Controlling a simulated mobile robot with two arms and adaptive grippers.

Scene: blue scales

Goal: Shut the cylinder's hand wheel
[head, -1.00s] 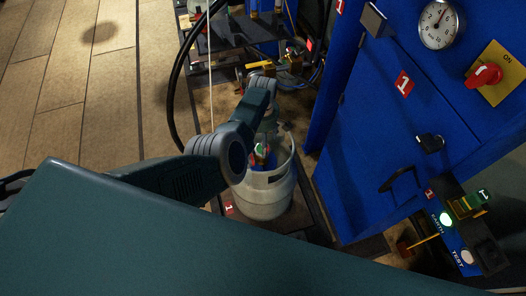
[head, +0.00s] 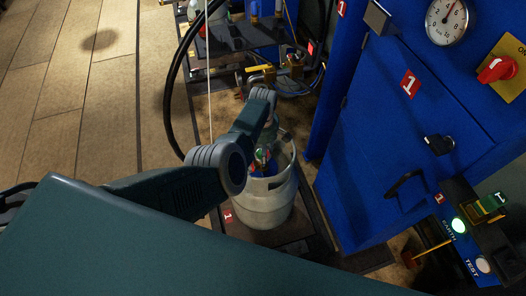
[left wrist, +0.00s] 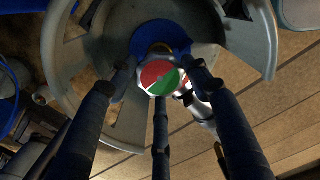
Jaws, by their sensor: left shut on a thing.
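The gas cylinder (head: 262,206) is pale grey and stands upright at the foot of the blue cabinet, with a raised collar around its top. In the left wrist view the collar (left wrist: 60,60) surrounds the hand wheel (left wrist: 158,75), a small round knob with red, green and white sectors. My left gripper (left wrist: 160,82) reaches down inside the collar, its fingers around the hand wheel and shut on it. In the head view my left arm hides part of the wheel and gripper (head: 264,160). My right gripper is not in view.
A black hose (head: 172,90) and a shelf with fittings are behind. Open floor (head: 60,110) lies left.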

